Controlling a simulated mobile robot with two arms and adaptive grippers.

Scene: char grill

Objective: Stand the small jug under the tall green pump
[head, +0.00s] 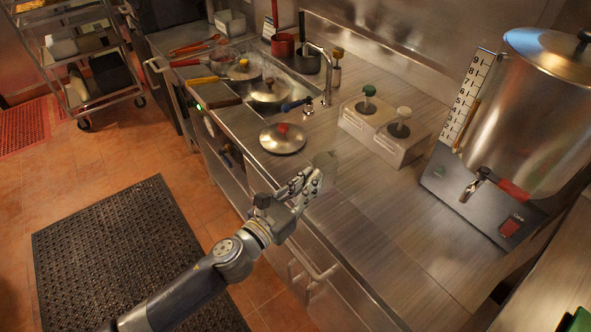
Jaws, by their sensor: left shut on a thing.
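My left gripper (312,174) is over the front of the steel counter and is shut on a small, greyish, see-through thing, which looks like the small jug (326,160). The gripper's fingers hide part of the jug, and I cannot tell whether its base touches the counter. The green-topped pump (369,91) rises from a steel dispenser box behind and to the right of the jug, clearly apart from it. A second pump with a pale top (403,114) stands to its right. My right gripper is not in view.
A steel lid with a red knob (283,138) lies left of the jug. A sink with a tap (322,75) and pans is behind it. A large steel urn (530,110) stands at the right. The counter (370,195) before the dispenser box is clear.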

